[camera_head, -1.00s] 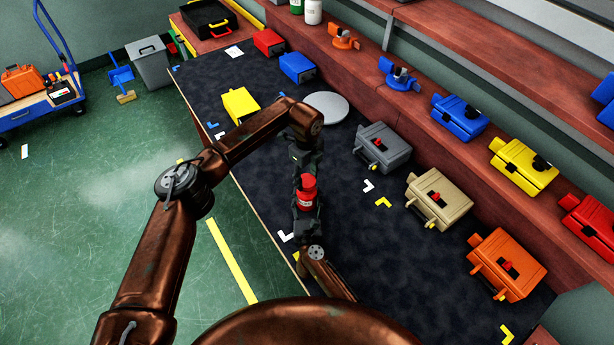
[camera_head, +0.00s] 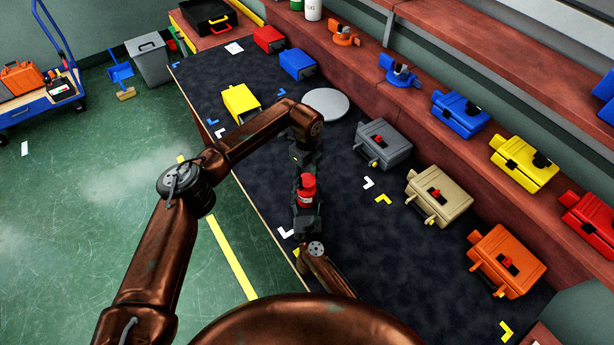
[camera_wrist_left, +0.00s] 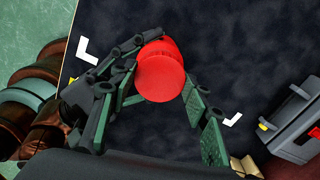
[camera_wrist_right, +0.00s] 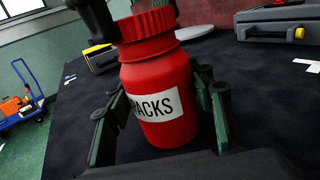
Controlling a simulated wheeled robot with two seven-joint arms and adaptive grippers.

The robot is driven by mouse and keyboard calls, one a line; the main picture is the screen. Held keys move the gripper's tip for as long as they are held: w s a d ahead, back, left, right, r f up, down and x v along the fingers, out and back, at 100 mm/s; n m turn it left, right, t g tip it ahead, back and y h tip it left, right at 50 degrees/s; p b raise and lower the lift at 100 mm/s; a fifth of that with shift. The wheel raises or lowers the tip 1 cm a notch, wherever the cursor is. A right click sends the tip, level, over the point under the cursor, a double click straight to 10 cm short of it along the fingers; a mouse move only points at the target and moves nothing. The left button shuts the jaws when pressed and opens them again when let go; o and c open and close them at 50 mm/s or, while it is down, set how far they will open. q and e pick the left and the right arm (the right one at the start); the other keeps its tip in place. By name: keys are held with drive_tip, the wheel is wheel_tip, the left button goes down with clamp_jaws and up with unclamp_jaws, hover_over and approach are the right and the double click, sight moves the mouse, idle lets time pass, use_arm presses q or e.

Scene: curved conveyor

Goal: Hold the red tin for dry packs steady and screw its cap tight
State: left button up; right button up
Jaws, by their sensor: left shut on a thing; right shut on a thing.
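The red tin (camera_head: 307,197) stands upright between my two grippers, above the dark work surface. In the right wrist view the tin (camera_wrist_right: 180,125) shows a white label reading "PACKS" and a ribbed red cap (camera_wrist_right: 149,24) on top. My right gripper (camera_head: 306,208) is shut around the tin's body from the near side, with a finger on either side. My left gripper (camera_head: 306,168) comes from the far side and is shut on the cap. In the left wrist view the round red cap (camera_wrist_left: 160,78) lies between its fingers. Whether the cap is fully seated is unclear.
A round grey plate (camera_head: 326,104) lies beyond my left gripper. A grey case (camera_head: 383,144), a beige case (camera_head: 438,198) and an orange case (camera_head: 506,262) line the right side. A yellow box (camera_head: 240,103) stands to the left. The dark surface (camera_head: 350,235) around the tin is mostly clear.

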use_arm(q)
drive_tip(key=shift+f, duration=0.35)
use_arm(e)
drive_tip(key=shift+f, duration=0.15)
